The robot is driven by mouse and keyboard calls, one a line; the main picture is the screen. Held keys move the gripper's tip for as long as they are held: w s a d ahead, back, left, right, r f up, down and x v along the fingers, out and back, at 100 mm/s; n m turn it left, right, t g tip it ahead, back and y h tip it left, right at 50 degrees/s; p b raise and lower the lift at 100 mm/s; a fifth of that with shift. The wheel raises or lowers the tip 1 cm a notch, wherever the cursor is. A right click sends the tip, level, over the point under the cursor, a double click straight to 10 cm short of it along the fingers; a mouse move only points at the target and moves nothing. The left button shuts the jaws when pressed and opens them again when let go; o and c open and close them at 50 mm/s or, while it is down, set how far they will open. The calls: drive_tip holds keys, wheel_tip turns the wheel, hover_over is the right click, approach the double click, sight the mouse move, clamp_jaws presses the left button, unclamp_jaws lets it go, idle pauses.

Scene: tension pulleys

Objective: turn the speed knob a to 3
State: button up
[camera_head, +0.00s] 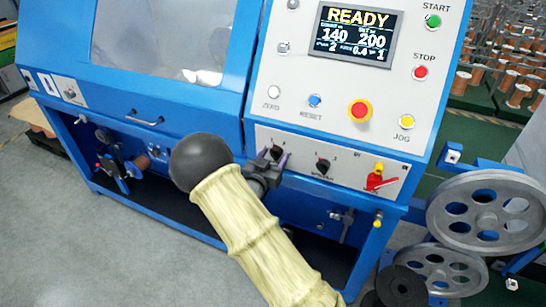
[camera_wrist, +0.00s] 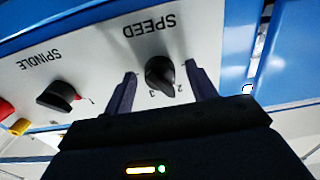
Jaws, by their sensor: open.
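The black speed knob (camera_wrist: 158,74) sits under the upside-down SPEED label in the wrist view, with small numerals by its lower edge. In the head view the speed knob (camera_head: 276,152) is on the lower white strip, partly hidden by my gripper. My gripper (camera_wrist: 160,69) is open, with one dark finger on each side of the knob. Gaps show between the fingers and the knob, so it is not gripped. I cannot tell which numeral the knob points at.
The spindle knob (camera_wrist: 62,97) is beside it, also in the head view (camera_head: 323,167). A red switch (camera_head: 376,181) is further right. Above are several buttons, including a red-yellow stop button (camera_head: 360,110), and a READY display (camera_head: 356,35). Grey pulleys (camera_head: 490,211) stand at the right.

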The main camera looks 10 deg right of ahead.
drive_tip(key=shift+c, duration=0.3)
drive_tip(key=c, duration=0.9)
drive_tip(key=shift+f+m+b, duration=0.15)
drive_tip(key=shift+m+b, duration=0.15)
drive_tip(key=shift+b, duration=0.3)
drive_tip(key=m+b, duration=1.1)
drive_tip(key=b, duration=0.4)
drive_tip(key=shift+b, duration=0.4)
drive_tip(key=shift+a, duration=0.1)
